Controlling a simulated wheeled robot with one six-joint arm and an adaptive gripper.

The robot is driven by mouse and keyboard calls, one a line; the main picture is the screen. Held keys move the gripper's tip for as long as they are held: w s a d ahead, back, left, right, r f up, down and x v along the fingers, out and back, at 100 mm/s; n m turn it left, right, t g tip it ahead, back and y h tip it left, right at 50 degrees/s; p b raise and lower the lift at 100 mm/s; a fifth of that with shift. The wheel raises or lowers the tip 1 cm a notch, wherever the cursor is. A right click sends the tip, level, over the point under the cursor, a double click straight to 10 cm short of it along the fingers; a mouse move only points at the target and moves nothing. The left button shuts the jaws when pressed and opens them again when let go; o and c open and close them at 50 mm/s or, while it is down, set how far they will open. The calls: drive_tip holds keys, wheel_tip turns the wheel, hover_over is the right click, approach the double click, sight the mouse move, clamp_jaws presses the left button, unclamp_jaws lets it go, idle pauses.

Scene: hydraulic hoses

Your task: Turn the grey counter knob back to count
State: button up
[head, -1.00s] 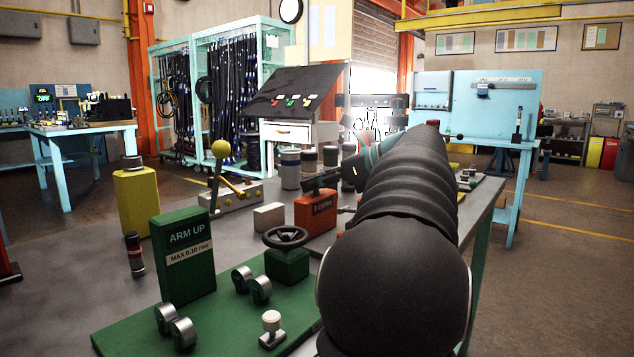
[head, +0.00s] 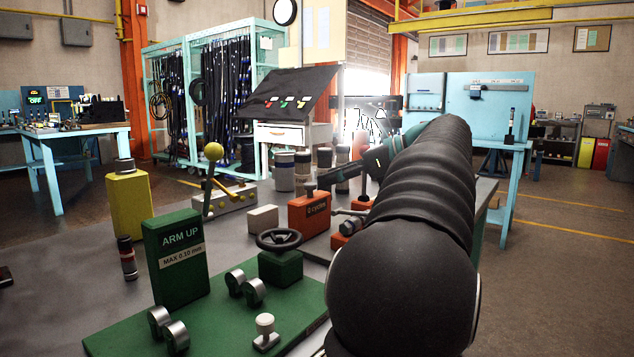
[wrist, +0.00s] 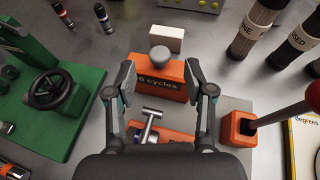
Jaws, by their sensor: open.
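The grey counter knob (wrist: 162,58) is a round, dark grey cap at the top of the orange counter box (wrist: 160,83), whose label reads "cycles", in the wrist view. The box also stands on the bench in the head view (head: 308,217). My gripper (wrist: 160,75) is open and empty. In the wrist view its two fingers lie to the left and right of the knob and box, with a clear gap on each side. I cannot tell how far above the knob the fingertips are. In the head view my arm hides much of the gripper.
A chrome T-handle (wrist: 150,124) on another orange block is below the counter box. A red-knobbed lever (wrist: 308,97) stands at right. A black handwheel (wrist: 57,89) on a green plate is at left. A white block (wrist: 168,38) and dark cylinders (wrist: 255,27) lie beyond.

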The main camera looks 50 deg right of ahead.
sight(310, 183)
drive_tip(key=v, duration=0.6)
drive_tip(key=s+a+r+m+h+b, duration=0.25)
drive_tip(key=a+h, duration=0.25)
drive_tip(key=a, duration=0.4)
drive_tip(key=w+d+f+m, duration=0.1)
drive_tip(key=w+f, duration=0.1)
drive_tip(key=w, duration=0.2)
drive_tip(key=w+d+f+m+h, duration=0.1)
drive_tip(key=w+d+f, duration=0.1)
drive_tip(key=w, duration=0.2)
drive_tip(key=w+d+f+m+b, duration=0.1)
drive_tip(key=w+d+f, duration=0.1)
drive_tip(key=w, duration=0.3)
drive_tip(key=shift+f+m+t+h, duration=0.3)
drive_tip(key=shift+f+h, duration=0.1)
drive_tip(key=shift+f, duration=0.15)
drive_tip(key=shift+c, duration=0.2)
clamp_jaws()
